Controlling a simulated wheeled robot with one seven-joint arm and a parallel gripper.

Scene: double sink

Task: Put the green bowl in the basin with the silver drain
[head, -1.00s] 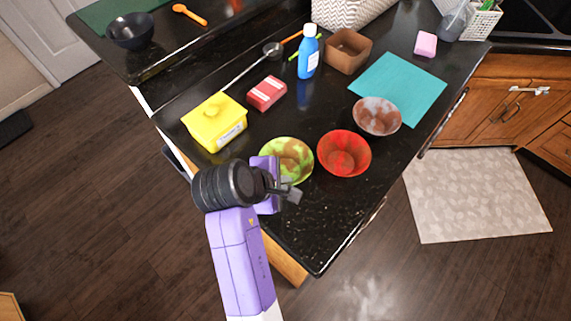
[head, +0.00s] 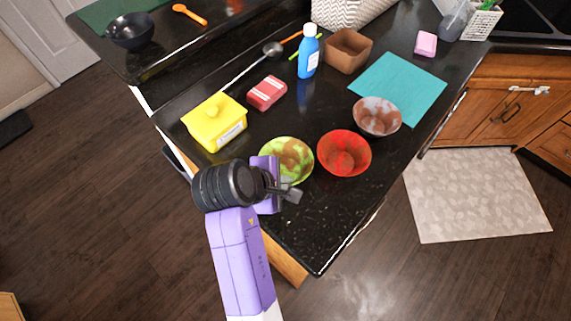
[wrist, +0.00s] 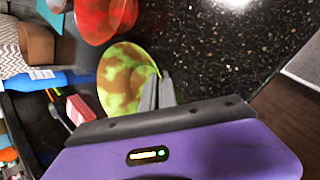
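The green bowl (head: 287,160), with brown patches, stands on the black counter near its front left edge. My gripper (head: 291,193) is at the bowl's near rim, and my wrist hides part of the bowl's near left side. In the wrist view my gripper's two grey fingers (wrist: 158,90) are close together with the rim of the green bowl (wrist: 122,75) between them. The bowl appears to rest on the counter. No sink basin or silver drain shows in either view.
A red bowl (head: 344,153) stands close to the right of the green one. A brown-grey bowl (head: 377,116), yellow box (head: 216,121), red package (head: 267,93) and blue bottle (head: 308,52) stand behind. The counter's near corner is clear.

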